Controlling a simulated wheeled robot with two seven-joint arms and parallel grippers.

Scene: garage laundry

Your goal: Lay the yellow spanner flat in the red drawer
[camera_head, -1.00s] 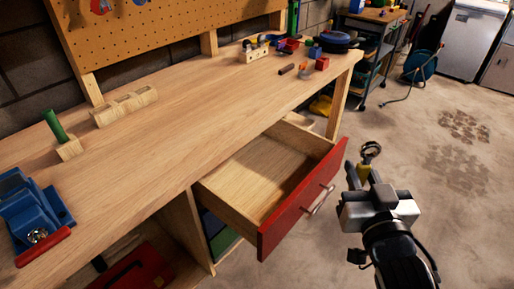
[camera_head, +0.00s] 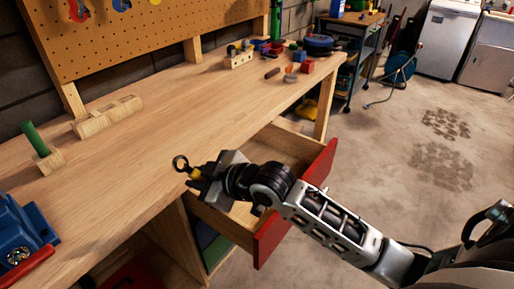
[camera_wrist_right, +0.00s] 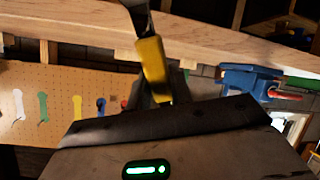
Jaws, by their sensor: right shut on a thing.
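My right gripper (camera_head: 197,183) is shut on the yellow spanner (camera_head: 195,173). The spanner's dark ring end (camera_head: 180,162) sticks out past the jaws, in front of the benchtop in the head view. In the right wrist view the spanner's yellow handle (camera_wrist_right: 152,65) rises from between the jaws (camera_wrist_right: 160,97), its metal part running out at the top edge. The red drawer (camera_head: 268,238) is pulled open under the bench. My right arm crosses over it and hides much of its inside; the visible floor looks bare. My left gripper is not in view.
The wooden workbench (camera_head: 150,140) is beside the gripper. On it are a blue vise (camera_head: 22,235), a green-handled tool in a wooden block (camera_head: 48,160), a slotted wooden holder (camera_head: 107,117) and small items at the far end. The concrete floor (camera_head: 400,190) at right is open.

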